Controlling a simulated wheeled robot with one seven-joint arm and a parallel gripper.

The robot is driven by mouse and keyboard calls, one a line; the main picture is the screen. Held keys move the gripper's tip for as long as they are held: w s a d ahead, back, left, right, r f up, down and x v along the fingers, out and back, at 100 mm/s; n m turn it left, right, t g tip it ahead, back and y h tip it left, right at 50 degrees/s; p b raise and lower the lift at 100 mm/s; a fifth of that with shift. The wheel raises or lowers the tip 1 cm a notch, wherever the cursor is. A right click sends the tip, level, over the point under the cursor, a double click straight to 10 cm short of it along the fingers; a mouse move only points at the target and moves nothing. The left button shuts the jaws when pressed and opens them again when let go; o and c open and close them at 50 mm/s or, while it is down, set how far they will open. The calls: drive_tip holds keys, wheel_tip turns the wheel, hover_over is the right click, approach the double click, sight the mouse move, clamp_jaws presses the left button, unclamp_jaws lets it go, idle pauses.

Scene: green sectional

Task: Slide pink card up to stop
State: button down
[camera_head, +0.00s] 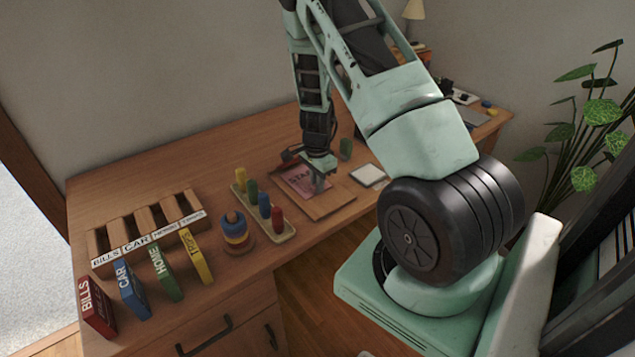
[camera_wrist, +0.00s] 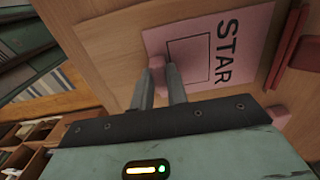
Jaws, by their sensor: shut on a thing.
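The pink card (camera_head: 297,181) lies on a wooden board (camera_head: 318,208) on the desk. In the wrist view the card (camera_wrist: 190,35) shows the letters STAR and a black outlined square. My gripper (camera_wrist: 162,75) is over the card's near edge, its fingers close together on a small pink knob (camera_wrist: 156,62) there. In the head view my gripper (camera_head: 318,184) reaches down onto the card and hides part of it. A dark red bar (camera_wrist: 284,45) crosses the board beyond the STAR end of the card, with a strip of bare wood between them.
A peg board (camera_head: 277,235) with coloured pegs, a ring stacker (camera_head: 235,233) and a labelled wooden rack (camera_head: 145,228) stand to the left. Several coloured books (camera_head: 95,307) stand in front of the rack. A white-topped square (camera_head: 368,175) lies just right of the board.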

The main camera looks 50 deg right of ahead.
drive_tip(key=shift+w, duration=0.1)
drive_tip(key=shift+w+d+p, duration=0.2)
drive_tip(key=shift+w+p, duration=0.2)
drive_tip(key=shift+w, duration=0.45)
drive_tip(key=c, duration=1.3)
unclamp_jaws()
wheel_tip(320, 180, up, 17)
drive_tip(key=shift+r, duration=0.2)
